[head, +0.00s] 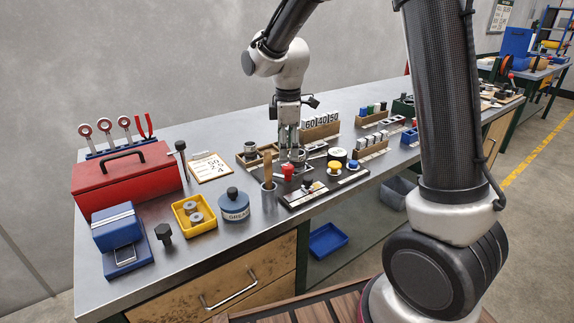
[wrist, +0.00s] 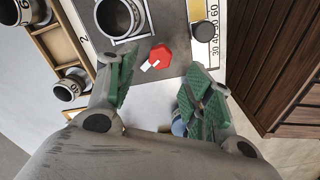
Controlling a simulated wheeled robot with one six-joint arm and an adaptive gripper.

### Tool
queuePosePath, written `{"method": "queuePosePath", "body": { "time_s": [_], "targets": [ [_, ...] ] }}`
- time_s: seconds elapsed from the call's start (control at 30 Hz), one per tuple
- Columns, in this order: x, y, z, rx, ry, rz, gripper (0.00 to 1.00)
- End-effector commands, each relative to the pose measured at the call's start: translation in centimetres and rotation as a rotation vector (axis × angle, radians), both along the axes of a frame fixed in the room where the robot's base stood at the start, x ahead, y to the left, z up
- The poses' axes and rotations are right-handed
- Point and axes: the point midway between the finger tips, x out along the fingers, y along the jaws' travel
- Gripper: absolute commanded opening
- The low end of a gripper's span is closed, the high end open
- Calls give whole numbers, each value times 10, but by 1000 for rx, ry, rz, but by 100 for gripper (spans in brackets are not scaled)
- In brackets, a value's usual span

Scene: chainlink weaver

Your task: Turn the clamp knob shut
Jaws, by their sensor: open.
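A red faceted knob with white marks (wrist: 161,57), which looks like the clamp knob, sits on a dark plate in the wrist view. It also shows in the head view (head: 288,172), near the left end of a low fixture board (head: 306,192). My gripper (head: 291,157) points down just above and behind this knob. In the wrist view my gripper (wrist: 160,88) is open, its green-padded fingers apart with nothing between the tips. The knob lies just beyond the fingertips, roughly centred between them, and appears untouched.
A dark hollow cylinder (wrist: 119,18) stands beside the knob, and a black round knob (wrist: 204,31) sits by a printed scale. Wooden-handled tools in a cup (head: 268,185) stand left of the board. A grease tin (head: 234,206) and yellow tray (head: 181,210) are farther left.

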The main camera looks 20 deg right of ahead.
Motion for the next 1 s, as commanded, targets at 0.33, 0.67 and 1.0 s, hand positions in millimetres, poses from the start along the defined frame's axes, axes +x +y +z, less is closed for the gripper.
{"method": "queuePosePath", "body": {
  "time_s": [0.33,0.67,1.0],
  "targets": [
    [1,-1,-54,0,2,-3,51],
    [2,-1,-61,0,0,-4,51],
    [2,-1,-61,0,0,-4,5]
  ]
}}
